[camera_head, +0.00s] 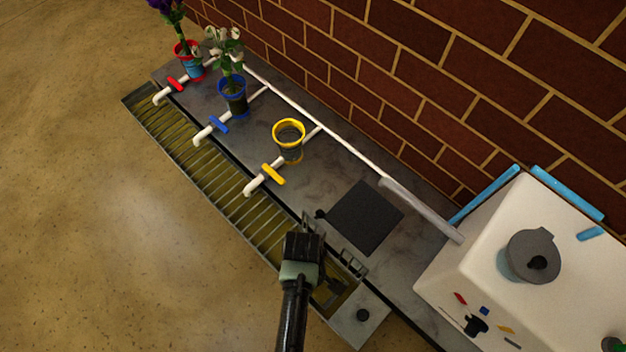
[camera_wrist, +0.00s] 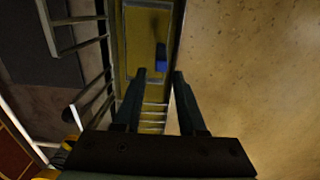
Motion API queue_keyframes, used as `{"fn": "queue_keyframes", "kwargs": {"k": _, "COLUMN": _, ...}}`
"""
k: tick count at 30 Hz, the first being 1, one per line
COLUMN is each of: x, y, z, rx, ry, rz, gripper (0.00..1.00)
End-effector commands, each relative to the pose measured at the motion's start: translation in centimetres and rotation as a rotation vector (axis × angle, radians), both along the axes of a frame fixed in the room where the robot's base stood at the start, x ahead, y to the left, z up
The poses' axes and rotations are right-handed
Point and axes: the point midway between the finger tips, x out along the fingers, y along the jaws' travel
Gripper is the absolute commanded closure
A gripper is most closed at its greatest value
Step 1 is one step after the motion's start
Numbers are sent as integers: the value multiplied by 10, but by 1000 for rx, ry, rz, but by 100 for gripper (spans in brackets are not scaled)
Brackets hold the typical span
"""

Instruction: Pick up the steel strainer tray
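A long steel trough with slats (camera_head: 205,170) runs along the bench's front edge; I take its slatted part as the strainer tray but cannot be sure. Its slats also show in the wrist view (camera_wrist: 153,117). My gripper (camera_head: 304,238) is over the trough's near part and hides some of it. In the wrist view my gripper's two fingers (camera_wrist: 160,73) are apart with nothing between them, pointing down over the trough. A small blue piece (camera_wrist: 161,57) shows beyond the fingertips, on the yellowish trough floor.
Slotted metal brackets (camera_head: 352,263) stand along the trough beside my gripper. A dark square mat (camera_head: 365,217), a yellow-rimmed pot (camera_head: 289,148) and a yellow-handled tap (camera_head: 272,174) are on the bench. A white box (camera_head: 500,250) stands at right. The floor (camera_head: 110,240) at left is clear.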

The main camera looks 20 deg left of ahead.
Motion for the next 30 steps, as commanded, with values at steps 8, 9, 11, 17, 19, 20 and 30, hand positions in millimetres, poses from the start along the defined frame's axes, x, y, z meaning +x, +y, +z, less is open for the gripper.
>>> {"fn": "queue_keyframes", "kwargs": {"k": 8, "x": 0, "y": 0, "z": -52, "rx": 1, "ry": -1, "rz": -2, "gripper": 60}}
{"fn": "queue_keyframes", "kwargs": {"k": 9, "x": 1, "y": 0, "z": -58, "rx": 0, "ry": -2, "rz": -2, "gripper": 60}}
{"fn": "queue_keyframes", "kwargs": {"k": 11, "x": 1, "y": 0, "z": -64, "rx": 1, "ry": -4, "rz": -2, "gripper": 60}}
{"fn": "queue_keyframes", "kwargs": {"k": 17, "x": 1, "y": 1, "z": -70, "rx": 1, "ry": -4, "rz": -2, "gripper": 60}}
{"fn": "queue_keyframes", "kwargs": {"k": 19, "x": 0, "y": 1, "z": -74, "rx": 1, "ry": -4, "rz": -2, "gripper": 60}}
{"fn": "queue_keyframes", "kwargs": {"k": 20, "x": 0, "y": 1, "z": -77, "rx": 1, "ry": -4, "rz": -2, "gripper": 60}}
{"fn": "queue_keyframes", "kwargs": {"k": 30, "x": -2, "y": 2, "z": -116, "rx": 1, "ry": -3, "rz": -2, "gripper": 60}}
